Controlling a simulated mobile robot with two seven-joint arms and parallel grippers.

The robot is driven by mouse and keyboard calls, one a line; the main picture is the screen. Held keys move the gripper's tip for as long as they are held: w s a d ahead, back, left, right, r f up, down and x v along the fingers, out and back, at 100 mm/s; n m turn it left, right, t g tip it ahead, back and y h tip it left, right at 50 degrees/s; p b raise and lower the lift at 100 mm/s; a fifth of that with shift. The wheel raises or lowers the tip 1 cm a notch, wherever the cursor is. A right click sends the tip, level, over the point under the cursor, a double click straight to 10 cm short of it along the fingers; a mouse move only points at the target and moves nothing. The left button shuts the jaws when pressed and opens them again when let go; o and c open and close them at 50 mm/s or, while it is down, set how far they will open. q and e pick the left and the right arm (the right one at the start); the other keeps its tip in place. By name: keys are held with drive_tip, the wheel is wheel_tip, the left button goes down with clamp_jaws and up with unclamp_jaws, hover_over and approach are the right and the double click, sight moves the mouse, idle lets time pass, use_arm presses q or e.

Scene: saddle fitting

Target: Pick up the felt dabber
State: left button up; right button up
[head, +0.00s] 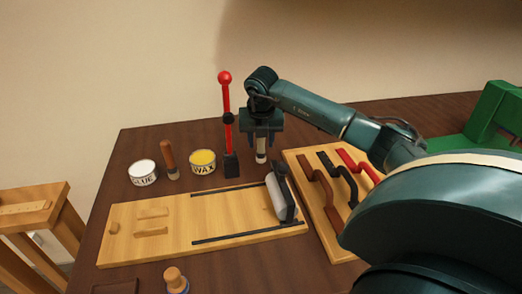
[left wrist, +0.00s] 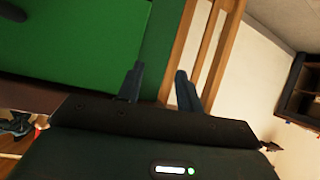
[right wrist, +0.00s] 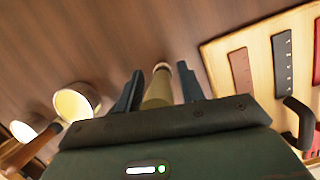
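A slim pale cylinder with a dark band, which looks like the felt dabber (head: 261,154), stands upright behind the wooden board. My right gripper (head: 261,140) is above it, pointing down, with its fingers open on either side of its upper part. In the right wrist view the dabber (right wrist: 160,88) lies between the two fingertips (right wrist: 160,82), which look apart from it; its top is hidden by the gripper. My left gripper (left wrist: 158,80) is open and empty, and out of the head view.
A red-knobbed lever (head: 226,105) stands close left of the right gripper. Beyond it are a wax tin (head: 203,163), a wooden-handled tool (head: 169,158) and a glue tin (head: 142,174). A tool board (head: 296,158) lies to the right. A green block (left wrist: 60,45) is near my left gripper.

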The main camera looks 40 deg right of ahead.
clamp_jaws()
wheel_tip(320, 180, up, 10)
drive_tip(key=shift+r, duration=0.1)
idle(0.6)
